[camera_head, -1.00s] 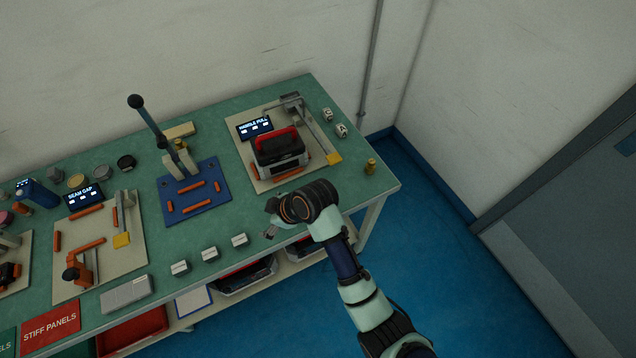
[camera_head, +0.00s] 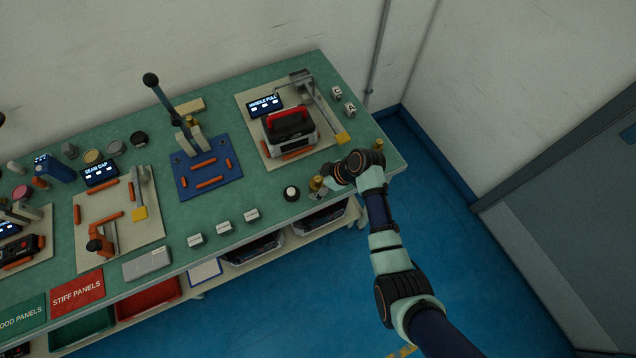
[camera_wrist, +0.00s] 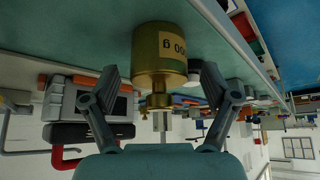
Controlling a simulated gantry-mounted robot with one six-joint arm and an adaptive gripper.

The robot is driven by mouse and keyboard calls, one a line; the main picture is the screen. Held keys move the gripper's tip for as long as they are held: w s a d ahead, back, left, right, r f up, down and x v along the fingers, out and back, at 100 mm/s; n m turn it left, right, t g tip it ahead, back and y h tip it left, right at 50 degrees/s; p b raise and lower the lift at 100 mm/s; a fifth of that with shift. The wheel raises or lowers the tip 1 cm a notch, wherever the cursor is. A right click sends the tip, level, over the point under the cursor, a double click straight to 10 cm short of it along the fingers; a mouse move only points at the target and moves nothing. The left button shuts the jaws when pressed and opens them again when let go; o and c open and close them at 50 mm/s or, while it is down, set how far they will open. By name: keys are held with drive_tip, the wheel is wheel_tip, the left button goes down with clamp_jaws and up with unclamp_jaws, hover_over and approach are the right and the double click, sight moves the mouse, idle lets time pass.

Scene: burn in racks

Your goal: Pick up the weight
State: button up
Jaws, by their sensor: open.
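My gripper (camera_wrist: 161,88) is open, with one finger on each side of the weight's knob end and a visible gap on both sides. In the head view my gripper (camera_head: 324,189) is right beside the weight and partly hidden by my wrist.
A red-handled device (camera_head: 291,124) sits on a beige fixture board behind the weight. A round white-and-black knob (camera_head: 291,193) is just left of it. Several small white blocks (camera_head: 223,228) lie along the front edge. The bench's right corner (camera_head: 402,163) is close by.

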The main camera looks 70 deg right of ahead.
sight(318, 179)
drive_tip(key=shift+w+f, duration=0.2)
drive_tip(key=shift+f, duration=0.1)
clamp_jaws()
drive_tip(key=shift+d+r, duration=0.1)
drive_tip(key=shift+r, duration=0.15)
wheel_tip(318, 179, up, 20)
drive_tip(key=p, duration=0.4)
